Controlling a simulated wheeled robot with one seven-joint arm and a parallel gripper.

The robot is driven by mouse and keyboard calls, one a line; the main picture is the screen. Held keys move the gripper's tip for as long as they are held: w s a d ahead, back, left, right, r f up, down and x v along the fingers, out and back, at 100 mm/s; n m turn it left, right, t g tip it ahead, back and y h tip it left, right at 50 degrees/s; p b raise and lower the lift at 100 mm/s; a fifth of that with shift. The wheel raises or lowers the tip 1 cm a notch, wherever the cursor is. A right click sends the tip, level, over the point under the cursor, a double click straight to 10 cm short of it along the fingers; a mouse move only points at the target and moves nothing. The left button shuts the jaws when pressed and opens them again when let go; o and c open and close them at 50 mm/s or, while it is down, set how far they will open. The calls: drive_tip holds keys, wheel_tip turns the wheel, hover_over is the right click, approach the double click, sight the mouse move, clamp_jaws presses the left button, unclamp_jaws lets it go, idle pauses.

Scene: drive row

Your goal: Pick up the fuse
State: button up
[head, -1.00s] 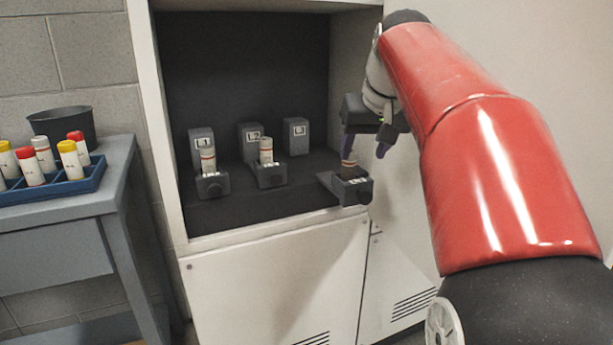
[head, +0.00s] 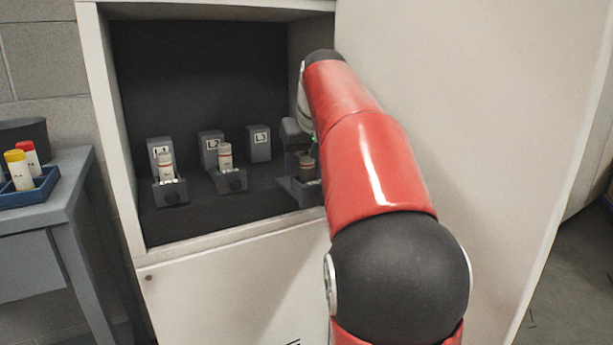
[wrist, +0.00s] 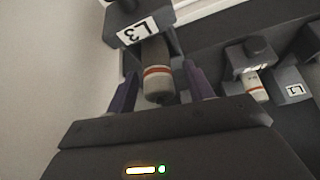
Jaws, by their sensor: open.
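The fuse (wrist: 158,84) has a dark body and a pale end with a red band. My gripper (wrist: 160,82) is open, with one purple finger on each side of the fuse's banded end. Gaps show between fingers and fuse in the wrist view. In the head view the fingers are mostly hidden behind my arm.
Two more holders with fuses, L1 (head: 171,192) and L2 (head: 231,180), stand to the left in the cabinet. The cabinet's right wall (head: 311,35) is close to my gripper. A blue tray (head: 38,190) of coloured fuses sits on the bench at left.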

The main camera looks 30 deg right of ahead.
drive_tip(key=c, duration=1.1)
drive_tip(key=shift+r, duration=0.1)
